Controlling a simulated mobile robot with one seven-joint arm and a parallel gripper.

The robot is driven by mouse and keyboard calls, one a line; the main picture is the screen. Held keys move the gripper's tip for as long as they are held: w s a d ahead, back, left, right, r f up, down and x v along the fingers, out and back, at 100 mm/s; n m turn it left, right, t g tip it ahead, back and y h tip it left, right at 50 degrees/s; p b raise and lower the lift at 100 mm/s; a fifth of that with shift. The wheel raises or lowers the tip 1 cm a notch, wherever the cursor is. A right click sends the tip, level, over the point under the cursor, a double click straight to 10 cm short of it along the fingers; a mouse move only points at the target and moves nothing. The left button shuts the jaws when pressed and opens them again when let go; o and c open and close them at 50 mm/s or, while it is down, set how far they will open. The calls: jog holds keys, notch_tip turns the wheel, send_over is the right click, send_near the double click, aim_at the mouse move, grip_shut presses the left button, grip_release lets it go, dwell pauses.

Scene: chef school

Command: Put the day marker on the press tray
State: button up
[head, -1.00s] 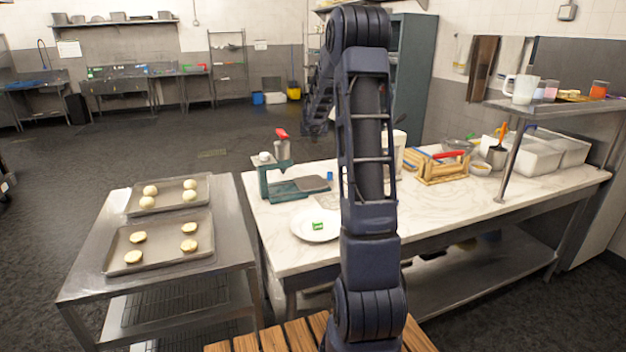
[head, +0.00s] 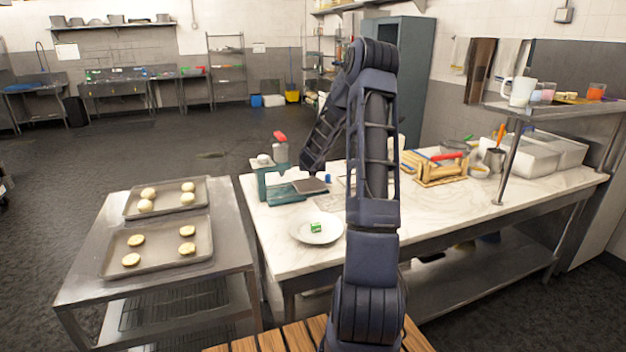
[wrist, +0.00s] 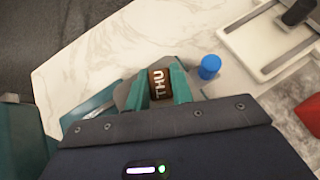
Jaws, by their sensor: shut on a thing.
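My gripper (wrist: 160,88), with teal fingers, is shut on the day marker (wrist: 160,82), a small brown block lettered THU. In the wrist view, the marker appears over the grey press tray (wrist: 126,94), which is partly hidden behind the fingers; I cannot tell whether they touch. In the head view, the press (head: 274,180) is green with a red-topped handle, and its grey tray (head: 311,187) sticks out to the right. My forearm reaches down just above the tray there, and the gripper cannot be made out clearly.
A blue-capped item (wrist: 209,67) stands close to the right of the gripper. A white plate (head: 302,236) holding a small green block (head: 316,227) lies in front of the press. A wooden rack (head: 440,170) and bins stand farther right. A trolley (head: 80,285) with dough trays is at left.

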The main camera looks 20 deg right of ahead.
aim_at(313, 184)
jog(key=shift+f, duration=2.05)
jog(key=o, duration=1)
jog(key=shift+f, duration=0.1)
